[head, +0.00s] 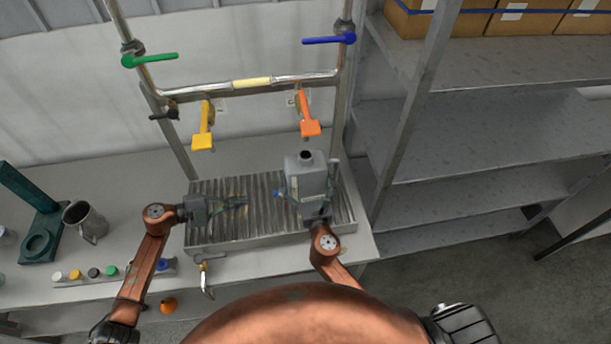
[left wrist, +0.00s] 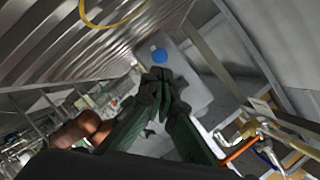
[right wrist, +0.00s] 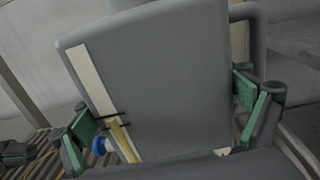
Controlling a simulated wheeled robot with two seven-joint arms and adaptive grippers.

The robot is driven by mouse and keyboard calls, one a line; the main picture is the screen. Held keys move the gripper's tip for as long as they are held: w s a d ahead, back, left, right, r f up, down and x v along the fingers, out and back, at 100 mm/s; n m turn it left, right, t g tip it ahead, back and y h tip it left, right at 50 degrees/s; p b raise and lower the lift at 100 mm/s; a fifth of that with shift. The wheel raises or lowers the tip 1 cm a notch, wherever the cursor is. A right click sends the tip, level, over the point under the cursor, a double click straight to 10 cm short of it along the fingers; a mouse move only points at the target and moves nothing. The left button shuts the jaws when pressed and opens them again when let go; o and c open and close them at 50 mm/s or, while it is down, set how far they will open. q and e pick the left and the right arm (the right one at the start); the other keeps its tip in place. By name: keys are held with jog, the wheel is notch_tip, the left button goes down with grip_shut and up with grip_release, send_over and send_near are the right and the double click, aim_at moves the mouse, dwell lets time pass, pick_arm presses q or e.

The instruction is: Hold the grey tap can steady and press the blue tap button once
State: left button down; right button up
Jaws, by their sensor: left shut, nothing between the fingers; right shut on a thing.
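The grey tap can (head: 305,180) stands upright at the right end of the ribbed drip tray (head: 215,238). My right gripper (head: 316,208) is shut on it from the front. In the right wrist view the can (right wrist: 160,75) fills the space between the green finger pads, one on each side. The blue tap button (head: 277,193) sticks out from the can's left side, low down; it also shows in the right wrist view (right wrist: 99,146). My left gripper (head: 243,201) is shut and empty, pointing right at the button with a gap. In the left wrist view the button (left wrist: 159,55) shows just beyond the closed fingertips.
An orange paddle (head: 310,128) hangs above the can, and a yellow paddle (head: 203,141) hangs further left. A metal jug (head: 85,222), a dark green stand (head: 42,240) and a row of coloured caps (head: 93,272) are at the left. Grey shelves (head: 470,140) stand at the right.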

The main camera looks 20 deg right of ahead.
aim_at(276, 193)
dwell(0.4)
pick_arm(q)
jog(key=f+t, duration=0.1)
jog(key=f+m+t+y, duration=0.2)
jog(key=shift+w+a, duration=0.25)
jog(key=shift+w, duration=0.15)
jog(key=shift+w+a+m+t+y, duration=0.2)
jog(key=shift+m+t+y, duration=0.2)
jog(key=shift+m, duration=0.1)
jog(key=shift+w+a+m+t+y, duration=0.2)
jog(key=shift+m+t+y, duration=0.1)
jog(key=shift+m+t, duration=0.15)
jog(key=shift+w+a+r+m+t+y, duration=0.15)
jog(key=shift+w+m+t+y, duration=0.15)
jog(key=shift+m+t, duration=0.2)
jog(key=shift+s+d, duration=0.2)
jog(key=shift+d, duration=2.05)
jog(key=shift+s+d, duration=0.2)
jog(key=shift+d, duration=2)
jog(key=shift+d, duration=0.4)
